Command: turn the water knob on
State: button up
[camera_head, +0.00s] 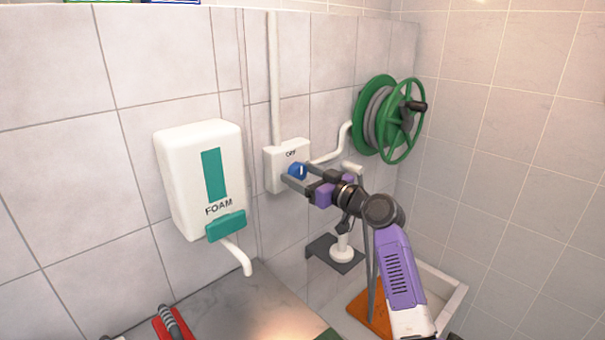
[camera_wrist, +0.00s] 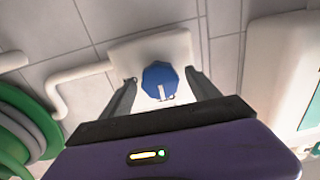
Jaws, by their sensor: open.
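The water knob (camera_head: 297,171) is a blue, faceted knob with a white pointer mark, on a white wall box (camera_head: 273,172) marked "OFF" above it. In the wrist view the knob (camera_wrist: 160,81) sits between my two fingers, with the white box (camera_wrist: 150,50) behind it. My gripper (camera_head: 288,180) is open, its fingers on either side of the knob. A gap shows on both sides of the knob in the wrist view, so the fingers look apart from it.
A green hose reel (camera_head: 385,118) hangs on the wall to the right, joined to the box by a white pipe (camera_head: 335,148). A white foam dispenser (camera_head: 203,178) is on the left. A dark shelf (camera_head: 322,248) juts out below.

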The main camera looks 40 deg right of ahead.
jog(key=shift+c, duration=0.4)
jog(key=c, duration=1.3)
jog(key=shift+m, duration=0.4)
jog(key=m, duration=0.3)
jog(key=shift+m, duration=0.4)
jog(key=m+p, duration=0.1)
jog(key=m, duration=0.3)
jog(key=shift+m, duration=0.3)
jog(key=m+p, duration=0.3)
jog(key=m, duration=0.2)
jog(key=shift+m+p, duration=0.85)
jog(key=shift+m, duration=0.95)
jog(key=shift+f, duration=0.1)
